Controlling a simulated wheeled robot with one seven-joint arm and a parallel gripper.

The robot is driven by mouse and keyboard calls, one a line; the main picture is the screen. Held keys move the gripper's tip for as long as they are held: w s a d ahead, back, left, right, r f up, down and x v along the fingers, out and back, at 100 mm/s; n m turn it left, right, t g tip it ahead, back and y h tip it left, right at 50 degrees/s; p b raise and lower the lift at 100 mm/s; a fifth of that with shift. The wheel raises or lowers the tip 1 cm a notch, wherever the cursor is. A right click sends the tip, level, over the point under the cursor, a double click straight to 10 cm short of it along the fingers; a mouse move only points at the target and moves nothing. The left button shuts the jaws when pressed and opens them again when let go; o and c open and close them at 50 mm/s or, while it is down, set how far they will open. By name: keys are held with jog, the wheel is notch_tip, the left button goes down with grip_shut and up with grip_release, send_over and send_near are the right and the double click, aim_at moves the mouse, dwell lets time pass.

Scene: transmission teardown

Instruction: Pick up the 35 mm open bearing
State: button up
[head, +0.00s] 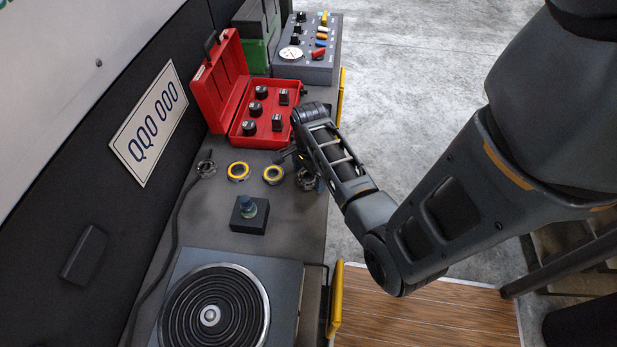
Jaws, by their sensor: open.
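Several ring-shaped parts lie in a row on the grey bench. My gripper (288,157) is open, low over the bench by the two right-hand rings. My wrist hides part of it, and I cannot tell whether it touches anything.
An open red case (238,134) with several black sockets stands behind the rings. A black block with a blue-green peg (249,212) is in front. A hotplate-like unit (212,310) fills the near bench. A grey control box (308,60) is at the back.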

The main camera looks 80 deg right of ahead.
jog(key=c, duration=1.2)
jog(key=shift+c, duration=0.3)
jog(key=shift+r, duration=0.15)
